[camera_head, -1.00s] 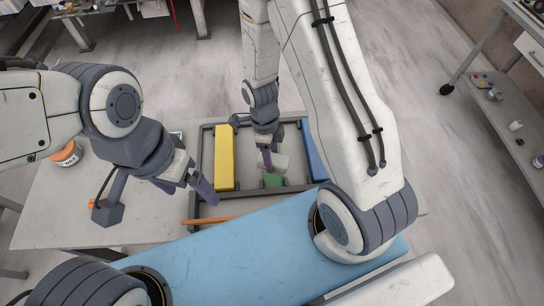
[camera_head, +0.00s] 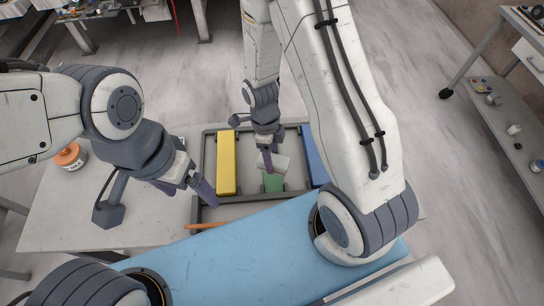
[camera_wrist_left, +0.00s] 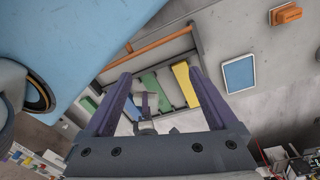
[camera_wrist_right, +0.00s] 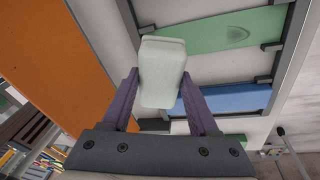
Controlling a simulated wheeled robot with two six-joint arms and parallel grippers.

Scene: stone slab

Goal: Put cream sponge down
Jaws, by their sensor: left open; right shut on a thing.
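The cream sponge (camera_wrist_right: 162,72) is a pale rounded block between the fingers of my right gripper (camera_wrist_right: 163,108). In the head view the sponge (camera_head: 280,163) is tilted over the dark-framed rack (camera_head: 207,158), above the green block (camera_head: 273,184). Whether it touches the rack cannot be told. My right gripper (camera_head: 265,155) is shut on it. My left gripper (camera_head: 200,186) is open and empty at the rack's left front side. In the left wrist view its two purple fingers (camera_wrist_left: 160,92) stand wide apart, with the rack beyond them.
The rack also holds a yellow block (camera_head: 226,163) and a blue block (camera_head: 315,158). An orange bar (camera_head: 206,226) lies along its front. A blue panel (camera_head: 235,255) is in front.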

